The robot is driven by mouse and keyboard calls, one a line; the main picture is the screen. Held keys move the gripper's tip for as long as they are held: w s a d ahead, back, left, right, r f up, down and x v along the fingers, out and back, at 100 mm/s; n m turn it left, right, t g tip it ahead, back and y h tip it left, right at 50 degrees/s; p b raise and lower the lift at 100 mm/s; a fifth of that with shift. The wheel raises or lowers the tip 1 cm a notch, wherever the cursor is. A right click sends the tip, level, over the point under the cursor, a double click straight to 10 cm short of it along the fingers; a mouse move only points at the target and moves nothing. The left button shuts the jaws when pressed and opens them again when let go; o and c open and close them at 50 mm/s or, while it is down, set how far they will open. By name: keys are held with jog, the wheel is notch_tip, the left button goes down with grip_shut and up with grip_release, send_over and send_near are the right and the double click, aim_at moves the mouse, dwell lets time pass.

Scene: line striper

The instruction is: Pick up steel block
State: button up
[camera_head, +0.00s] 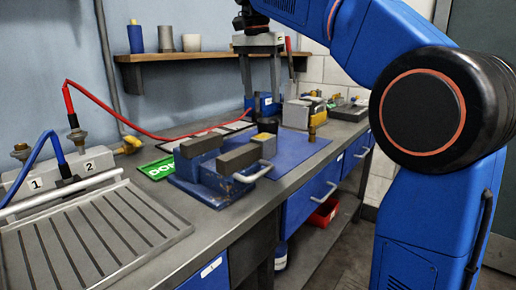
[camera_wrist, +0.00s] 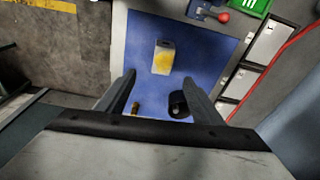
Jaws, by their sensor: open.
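The steel block (camera_wrist: 164,57), grey with a yellow patch on its top, lies on the blue mat (camera_wrist: 204,50). In the head view the block (camera_head: 265,139) shows behind the vise, partly hidden by it. My gripper (camera_head: 261,97) points down above the mat, with its two fingers apart and nothing between them. In the wrist view my gripper (camera_wrist: 160,78) has its fingertips to either side of and below the block in the picture, not touching it.
A blue vise (camera_head: 215,165) with grey jaws stands beside the block. A dark cylinder (camera_wrist: 180,104) and a small brass piece (camera_wrist: 135,109) stand on the mat near my fingers. A red hose (camera_head: 110,110) crosses behind. A shelf (camera_head: 180,57) is on the wall.

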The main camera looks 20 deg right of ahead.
aim_at(263, 137)
jog(key=f, duration=0.5)
jog(key=w+d+f, duration=0.1)
jog(key=f, duration=0.5)
jog(key=w+f, duration=0.1)
jog(key=f, duration=0.4)
jog(key=shift+w+d+f, duration=0.1)
jog(key=shift+d+f, duration=0.1)
jog(key=shift+f, duration=0.1)
grip_shut()
jog(key=shift+r, duration=0.15)
